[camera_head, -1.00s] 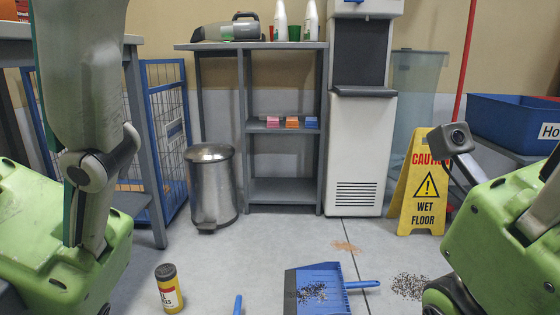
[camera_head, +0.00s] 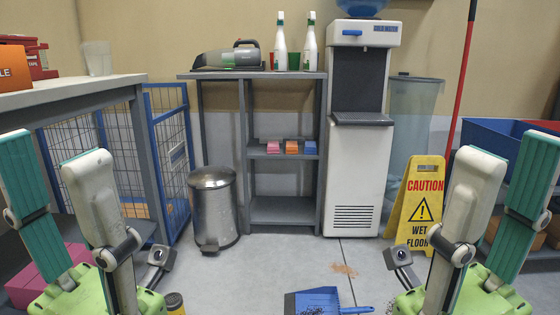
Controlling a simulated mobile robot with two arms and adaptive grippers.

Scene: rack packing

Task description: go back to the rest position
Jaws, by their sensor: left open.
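My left gripper (camera_head: 52,150) stands at the lower left of the head view, with its white and teal fingers pointing up. The fingers are apart and nothing is between them. My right gripper (camera_head: 511,148) stands at the lower right in a mirrored pose. Its fingers also point up, apart and empty. Both green gripper bodies are cut off by the lower picture edge.
A grey table (camera_head: 100,92) is at left. A metal bin (camera_head: 213,210), grey shelf unit (camera_head: 285,215) and water cooler (camera_head: 354,190) stand behind. A yellow caution sign (camera_head: 421,195) is at right. A blue dustpan (camera_head: 318,299) lies on the floor between the grippers.

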